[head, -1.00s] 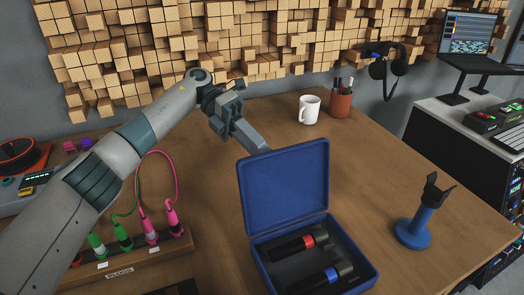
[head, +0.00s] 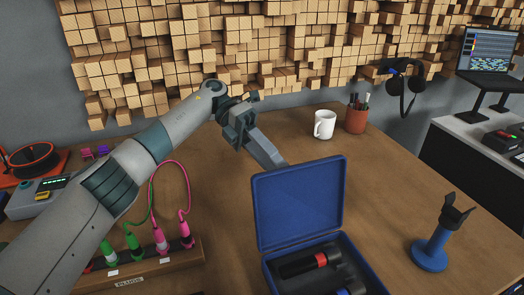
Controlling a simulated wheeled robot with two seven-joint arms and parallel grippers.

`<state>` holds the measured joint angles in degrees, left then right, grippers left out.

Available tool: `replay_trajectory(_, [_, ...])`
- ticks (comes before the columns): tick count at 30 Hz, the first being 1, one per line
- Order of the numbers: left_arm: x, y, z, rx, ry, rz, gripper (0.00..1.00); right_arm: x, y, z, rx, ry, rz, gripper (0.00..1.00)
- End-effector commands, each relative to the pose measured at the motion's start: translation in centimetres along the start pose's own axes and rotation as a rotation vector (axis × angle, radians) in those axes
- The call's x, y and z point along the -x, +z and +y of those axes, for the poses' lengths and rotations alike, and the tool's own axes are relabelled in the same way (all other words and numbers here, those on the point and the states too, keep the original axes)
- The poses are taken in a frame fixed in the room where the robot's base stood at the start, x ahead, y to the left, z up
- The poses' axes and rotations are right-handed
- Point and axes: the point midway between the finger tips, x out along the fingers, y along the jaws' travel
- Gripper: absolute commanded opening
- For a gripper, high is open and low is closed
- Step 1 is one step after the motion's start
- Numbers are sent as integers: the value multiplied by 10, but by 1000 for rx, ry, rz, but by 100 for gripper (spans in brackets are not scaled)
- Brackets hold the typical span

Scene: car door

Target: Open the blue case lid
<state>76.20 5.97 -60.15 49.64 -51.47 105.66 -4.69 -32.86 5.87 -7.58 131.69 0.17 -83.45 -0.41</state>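The blue case (head: 375,279) sits on the wooden table with its lid (head: 300,203) standing upright, open. Inside lie two dark microphones, one with a red band (head: 308,262) and one partly cut off by the bottom edge. My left gripper (head: 272,156) is behind the lid at its upper left, its fingers pointing down toward the lid's top edge. The fingers look close together, but I cannot tell whether they are shut or touch the lid. My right gripper is not in view.
A white mug (head: 324,125) and a pen cup (head: 356,117) stand behind. A blue stand (head: 431,250) is at the right. A plug board (head: 150,265) with cables is at the left.

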Motion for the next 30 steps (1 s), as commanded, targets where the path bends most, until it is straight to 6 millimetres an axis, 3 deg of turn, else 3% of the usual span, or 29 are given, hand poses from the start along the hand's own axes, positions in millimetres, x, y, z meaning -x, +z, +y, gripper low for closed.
replay_trajectory(15, [50,1,1,4,-1,2,28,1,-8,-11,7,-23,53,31])
replay_trajectory(30, [62,0,0,0,-1,0,28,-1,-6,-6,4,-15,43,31])
